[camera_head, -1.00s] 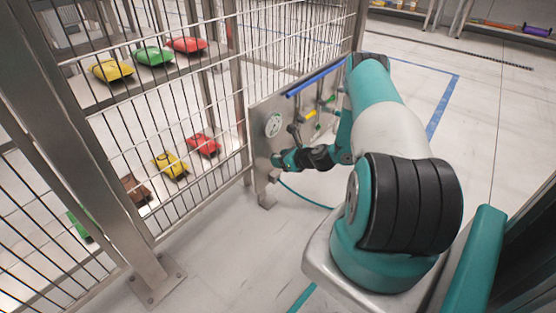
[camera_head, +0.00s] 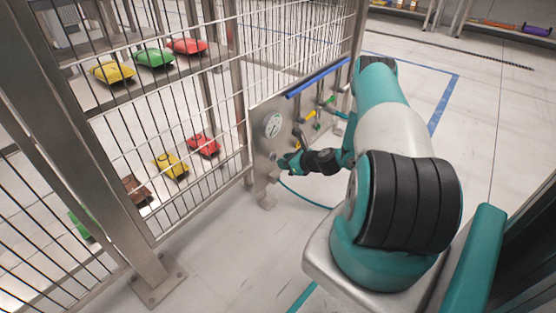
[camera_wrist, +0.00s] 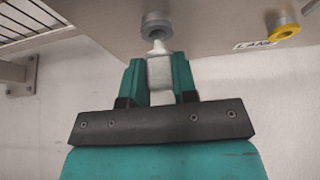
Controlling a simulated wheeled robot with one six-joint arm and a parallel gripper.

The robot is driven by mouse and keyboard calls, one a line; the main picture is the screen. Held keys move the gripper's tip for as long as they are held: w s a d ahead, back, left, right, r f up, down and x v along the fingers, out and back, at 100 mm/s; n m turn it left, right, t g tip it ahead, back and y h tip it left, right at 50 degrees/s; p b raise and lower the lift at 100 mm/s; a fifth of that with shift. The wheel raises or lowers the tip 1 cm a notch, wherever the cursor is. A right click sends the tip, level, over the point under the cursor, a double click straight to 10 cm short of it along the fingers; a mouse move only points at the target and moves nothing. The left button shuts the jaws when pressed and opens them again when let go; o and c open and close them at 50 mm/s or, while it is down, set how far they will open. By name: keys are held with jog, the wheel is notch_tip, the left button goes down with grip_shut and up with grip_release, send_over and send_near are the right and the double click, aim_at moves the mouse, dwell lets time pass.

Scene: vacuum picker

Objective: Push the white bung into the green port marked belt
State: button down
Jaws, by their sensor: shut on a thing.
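In the wrist view my gripper (camera_wrist: 158,75) is shut on the white bung (camera_wrist: 158,70), with one teal finger on each side. The bung's narrow tip points at a grey round port (camera_wrist: 157,25) on the panel. Tip and port look very close; I cannot tell whether they touch. No green port shows in the wrist view. In the head view my gripper (camera_head: 285,161) is at the panel's lower part, below the gauge, and the bung is too small to make out. A small green spot (camera_head: 317,127) shows further along the panel; its marking cannot be read.
A yellow-ringed port (camera_wrist: 285,32) with a label sits right of the grey one. The metal panel (camera_head: 262,150) carries a gauge (camera_head: 272,125), a blue bar (camera_head: 316,78) and a yellow part (camera_head: 310,115). A wire fence (camera_head: 180,110) stands left. The floor is clear.

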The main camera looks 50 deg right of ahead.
jog(key=shift+s+d+p, duration=0.1)
jog(key=shift+s+p, duration=0.35)
jog(key=shift+s, duration=0.95)
